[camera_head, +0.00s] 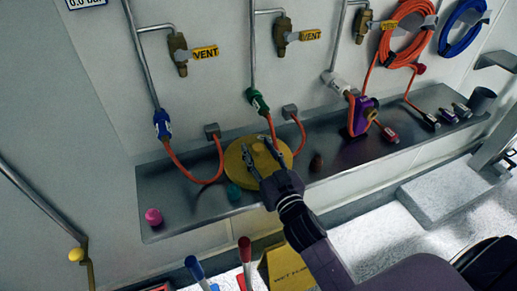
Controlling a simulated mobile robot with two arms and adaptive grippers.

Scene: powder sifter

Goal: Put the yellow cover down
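The yellow cover (238,171) is a round, flat disc at the middle of the grey metal shelf (330,172) along the wall. I cannot tell whether it lies flat on the shelf or is slightly above it. My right gripper (257,149) reaches in from the lower right, with its fingers over the top of the cover. The two fingers are spread apart, with yellow surface showing between them. The gripper hides part of the cover's lower right. My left gripper is not in view.
Orange hoses run beside the cover from the blue (162,124) and green (257,100) connectors. A pink knob (153,217), a teal knob (233,192) and a brown knob (316,162) stand on the shelf. A purple device (362,115) is farther right. The shelf's left part is largely clear.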

